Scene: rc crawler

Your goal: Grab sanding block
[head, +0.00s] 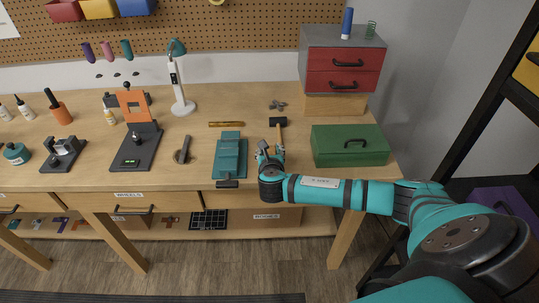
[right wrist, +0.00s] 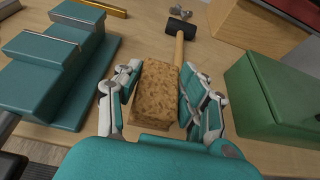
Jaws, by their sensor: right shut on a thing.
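The sanding block (right wrist: 155,92) is a tan, speckled, cork-like block in the middle of the right wrist view. My right gripper (right wrist: 160,80) has one finger on each side of it and is shut on it. In the head view my right gripper (head: 269,156) is at the front part of the workbench, between the teal vise and the green box. The block is mostly hidden there by the fingers. Whether it touches the bench top is hard to tell. My left gripper is not in view.
A hammer (right wrist: 180,46) lies just beyond the block. The teal vise (head: 229,158) stands to the left and the green box (head: 349,146) to the right. A red drawer unit (head: 342,83) stands behind. A brass bar (head: 226,124) lies behind the vise.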

